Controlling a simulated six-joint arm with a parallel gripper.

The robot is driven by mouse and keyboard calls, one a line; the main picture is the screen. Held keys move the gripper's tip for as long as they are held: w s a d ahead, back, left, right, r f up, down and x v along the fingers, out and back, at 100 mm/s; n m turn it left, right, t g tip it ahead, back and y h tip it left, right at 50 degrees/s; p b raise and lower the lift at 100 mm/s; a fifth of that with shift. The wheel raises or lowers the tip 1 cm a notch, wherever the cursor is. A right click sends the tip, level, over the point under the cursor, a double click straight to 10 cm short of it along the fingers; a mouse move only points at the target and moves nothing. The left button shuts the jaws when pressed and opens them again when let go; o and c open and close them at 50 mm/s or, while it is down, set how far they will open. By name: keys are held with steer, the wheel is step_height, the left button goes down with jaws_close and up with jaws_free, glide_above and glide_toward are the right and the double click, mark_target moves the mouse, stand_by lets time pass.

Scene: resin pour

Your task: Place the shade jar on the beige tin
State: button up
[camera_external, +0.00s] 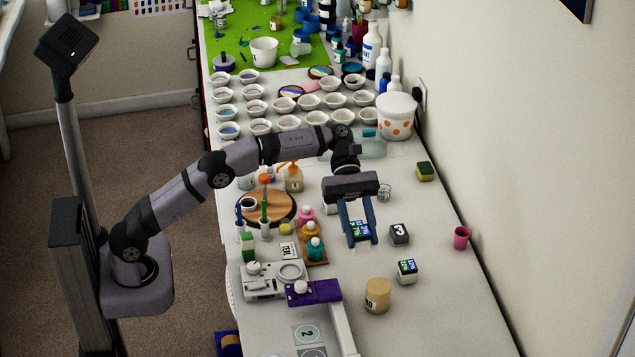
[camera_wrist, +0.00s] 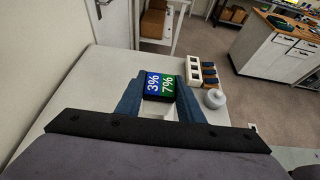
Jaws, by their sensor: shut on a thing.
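The shade jar (camera_external: 360,230), with a blue and green numbered top, is between the fingers of my gripper (camera_external: 359,226). The beige tin (camera_external: 377,296) stands upright on the table, nearer the camera and slightly right of my gripper, apart from the held jar. I cannot make out the tin in the wrist view.
A similar blue-green topped jar (camera_external: 407,271) stands right of the tin, and a dark-topped jar (camera_external: 399,234) stands right of my gripper. A purple and white stand (camera_external: 318,291) is left of the tin. A pink cup (camera_external: 461,237) is at the right. Table beyond the tin's right is clear.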

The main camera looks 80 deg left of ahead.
steer(key=shift+w+d+f+n+t, duration=0.15)
steer(key=shift+w+d+n+t, duration=0.1)
steer(key=shift+d+n+t, duration=0.4)
steer(key=w+a+f+n+t, duration=0.1)
steer(key=w+f+n+t, duration=0.2)
steer(key=w+f, duration=0.1)
steer(key=y+p, duration=0.1)
steer(key=p, duration=0.1)
glide_above(379, 286)
steer(key=shift+f, duration=4.95)
steer(key=shift+f, duration=0.2)
steer(key=o, duration=1.1)
